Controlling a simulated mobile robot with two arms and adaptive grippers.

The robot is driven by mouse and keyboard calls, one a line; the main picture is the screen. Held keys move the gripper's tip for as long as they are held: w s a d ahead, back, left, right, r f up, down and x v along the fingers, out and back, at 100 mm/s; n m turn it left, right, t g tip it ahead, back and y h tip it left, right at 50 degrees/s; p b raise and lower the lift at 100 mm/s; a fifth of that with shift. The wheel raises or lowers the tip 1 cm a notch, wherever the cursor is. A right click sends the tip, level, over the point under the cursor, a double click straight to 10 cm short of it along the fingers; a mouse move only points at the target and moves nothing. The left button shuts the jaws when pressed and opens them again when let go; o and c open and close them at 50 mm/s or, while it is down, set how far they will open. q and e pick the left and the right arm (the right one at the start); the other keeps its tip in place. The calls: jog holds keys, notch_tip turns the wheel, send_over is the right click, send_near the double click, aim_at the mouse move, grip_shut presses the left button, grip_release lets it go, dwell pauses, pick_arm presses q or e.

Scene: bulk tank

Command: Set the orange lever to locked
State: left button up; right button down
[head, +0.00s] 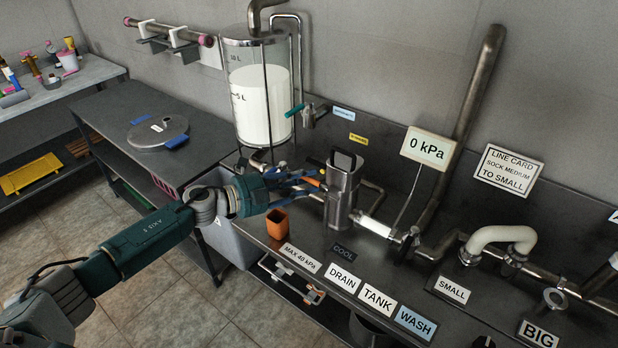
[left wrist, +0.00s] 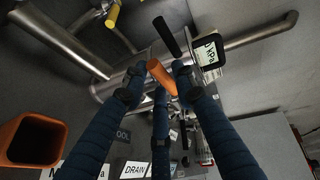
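The orange lever (head: 314,182) is on the pipework just left of the steel jug-like vessel. In the left wrist view the orange lever (left wrist: 160,74) lies between the blue fingertips. My left gripper (head: 306,183) reaches in from the left, its fingers spread around the lever. In the left wrist view my left gripper (left wrist: 160,80) looks open, with the fingertips close to the lever; whether they touch it is unclear. The lever's pivot and any locked marking are hidden. My right gripper is not in view.
An orange cup (head: 277,224) stands on the bench below the gripper. A steel vessel (head: 342,190) is just right of the lever. The glass tank (head: 262,95) stands behind. A gauge (head: 428,147) reads 0 kPa. Pipes and a pale hose (head: 500,236) extend to the right.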

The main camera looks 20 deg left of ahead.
pick_arm(q)
jog(key=shift+w+d+f, duration=0.15)
jog(key=shift+w+d, duration=0.35)
grip_shut()
jog(key=shift+a, duration=0.1)
